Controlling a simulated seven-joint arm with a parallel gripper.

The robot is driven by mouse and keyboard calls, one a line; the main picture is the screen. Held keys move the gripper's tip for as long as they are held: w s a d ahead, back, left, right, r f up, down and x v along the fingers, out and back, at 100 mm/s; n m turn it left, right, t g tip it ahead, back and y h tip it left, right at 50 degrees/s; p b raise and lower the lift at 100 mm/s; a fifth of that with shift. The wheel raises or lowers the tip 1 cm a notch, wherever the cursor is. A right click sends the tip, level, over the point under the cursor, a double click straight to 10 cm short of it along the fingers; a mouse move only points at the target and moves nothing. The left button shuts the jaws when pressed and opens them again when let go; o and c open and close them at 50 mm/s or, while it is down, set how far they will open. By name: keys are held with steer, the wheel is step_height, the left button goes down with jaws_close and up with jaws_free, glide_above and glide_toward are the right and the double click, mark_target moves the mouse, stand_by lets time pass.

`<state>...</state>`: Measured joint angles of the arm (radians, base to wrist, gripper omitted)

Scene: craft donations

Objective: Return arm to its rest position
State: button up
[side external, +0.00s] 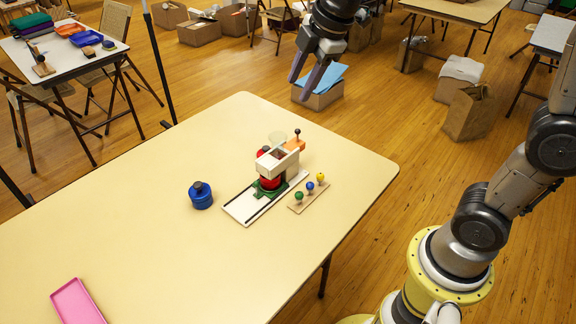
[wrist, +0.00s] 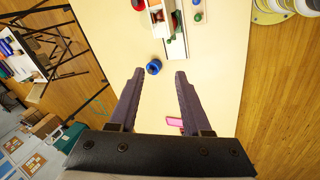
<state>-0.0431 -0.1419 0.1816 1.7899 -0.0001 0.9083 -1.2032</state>
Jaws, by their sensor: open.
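My gripper (side external: 314,72) is raised beyond the far edge of the table, open and empty, touching nothing. Its two dark fingers (wrist: 160,75) also show apart in the wrist view. On the cream table (side external: 130,220) stands a small device with a white and red body (side external: 272,166) on a white track (side external: 243,208). An orange block with a black knob (side external: 295,143) sits at its top. A blue knobbed piece (side external: 201,196) stands alone left of the track; it also shows in the wrist view (wrist: 153,67).
A small wooden board (side external: 305,203) with green, blue and yellow knobs lies right of the track. A pink tray (side external: 77,303) lies near the table's front left. Side tables, chairs and paper bags (side external: 468,112) stand around on the wooden floor. The left of the table is largely clear.

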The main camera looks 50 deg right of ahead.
steer(key=s+d+r+m+t, duration=0.2)
steer(key=s+m, duration=0.4)
steer(key=s, duration=0.9)
steer(key=s+f+m+g, duration=0.1)
steer(key=s+f+m, duration=0.5)
steer(key=s+m, duration=0.1)
steer(key=shift+a+f+m, duration=0.15)
steer(key=shift+f+m, duration=0.15)
